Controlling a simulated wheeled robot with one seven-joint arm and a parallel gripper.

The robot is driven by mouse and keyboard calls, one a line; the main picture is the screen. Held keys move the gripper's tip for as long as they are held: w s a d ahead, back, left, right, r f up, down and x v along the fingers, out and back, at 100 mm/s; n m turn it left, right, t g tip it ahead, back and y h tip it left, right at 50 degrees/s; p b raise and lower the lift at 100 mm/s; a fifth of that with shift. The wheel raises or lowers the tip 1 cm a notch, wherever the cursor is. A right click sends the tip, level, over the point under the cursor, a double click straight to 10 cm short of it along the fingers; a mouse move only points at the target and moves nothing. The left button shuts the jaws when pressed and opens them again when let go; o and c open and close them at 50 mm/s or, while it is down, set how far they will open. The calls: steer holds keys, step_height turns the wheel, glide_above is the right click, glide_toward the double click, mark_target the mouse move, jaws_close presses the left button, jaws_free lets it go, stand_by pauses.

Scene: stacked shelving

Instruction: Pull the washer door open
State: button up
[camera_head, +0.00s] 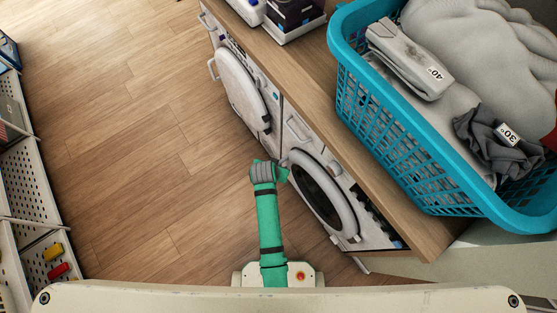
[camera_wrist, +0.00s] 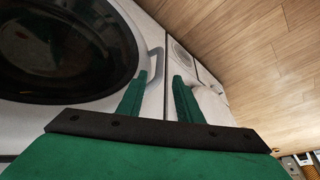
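The near washer (camera_head: 350,236) is white, with a round door (camera_head: 333,202) that has dark glass and a pale rim. The door looks closed against the front. The wrist view shows the dark glass (camera_wrist: 60,45) at upper left and a grey loop handle (camera_wrist: 158,62) on the rim. My gripper (camera_head: 269,168) is at the door's left edge in the head view. In the wrist view its two green fingers (camera_wrist: 160,76) are apart, with the handle just beyond and between their tips. I cannot tell whether they touch it. The gripper hides the handle in the head view.
A second white machine with a round pale door (camera_head: 240,88) stands beyond the washer. A wooden counter (camera_head: 300,82) runs above both and bears a blue laundry basket (camera_head: 405,158). Shelving (camera_head: 28,165) stands at the left. The wooden floor (camera_head: 130,120) between is clear.

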steer(key=x, duration=0.9)
steer(key=shift+w, duration=0.1)
steer(key=shift+x, duration=0.95)
steer(key=shift+w+d, duration=0.1)
steer(key=shift+d, duration=0.05)
steer(key=shift+c, duration=0.5)
jaws_close()
